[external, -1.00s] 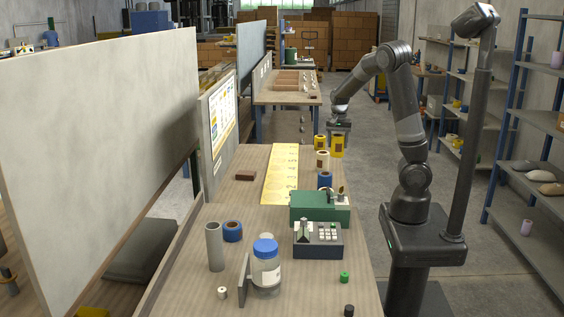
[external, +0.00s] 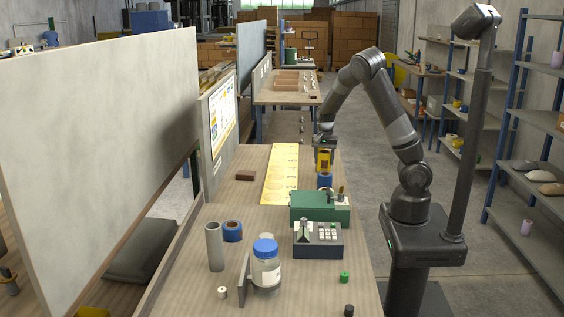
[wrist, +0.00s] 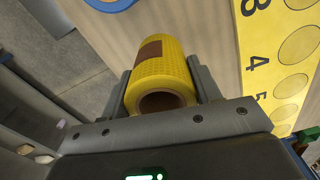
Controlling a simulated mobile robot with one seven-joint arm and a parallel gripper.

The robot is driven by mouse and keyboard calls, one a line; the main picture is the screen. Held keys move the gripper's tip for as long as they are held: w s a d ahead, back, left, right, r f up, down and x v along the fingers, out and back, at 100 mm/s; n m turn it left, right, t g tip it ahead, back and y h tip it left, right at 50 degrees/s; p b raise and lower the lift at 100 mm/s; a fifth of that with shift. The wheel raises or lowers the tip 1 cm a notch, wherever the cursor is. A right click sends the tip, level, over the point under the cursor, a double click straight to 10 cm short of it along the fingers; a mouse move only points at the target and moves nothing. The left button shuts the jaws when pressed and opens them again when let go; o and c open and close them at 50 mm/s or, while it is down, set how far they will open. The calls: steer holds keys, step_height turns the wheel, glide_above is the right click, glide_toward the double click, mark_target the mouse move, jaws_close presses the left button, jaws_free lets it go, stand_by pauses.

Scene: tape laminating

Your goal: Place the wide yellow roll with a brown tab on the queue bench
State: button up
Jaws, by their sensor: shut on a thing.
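My gripper (external: 325,158) is shut on a wide yellow roll (external: 323,165) above the right side of the near wooden bench (external: 222,190). In the wrist view the yellow roll (wrist: 168,75) lies between both fingers (wrist: 160,92), its open brown core facing the camera. A brown tab (wrist: 149,50) shows on its side. A blue roll (external: 325,181) stands just below and in front of the held roll in the external view. I cannot tell from the pictures which bench is the queue bench.
A yellow strip with numbered circles (external: 279,178) lies left of my gripper. A farther bench (external: 270,94) holds brown trays. The bench's left middle is mostly clear.

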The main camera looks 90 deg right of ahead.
mark_target(324, 167)
steer(key=shift+f, duration=1.95)
steer(key=shift+f, duration=0.15)
steer(key=o, duration=1)
steer(key=shift+o, duration=0.2)
step_height(324, 167, up, 12)
steer(key=shift+r, duration=0.2)
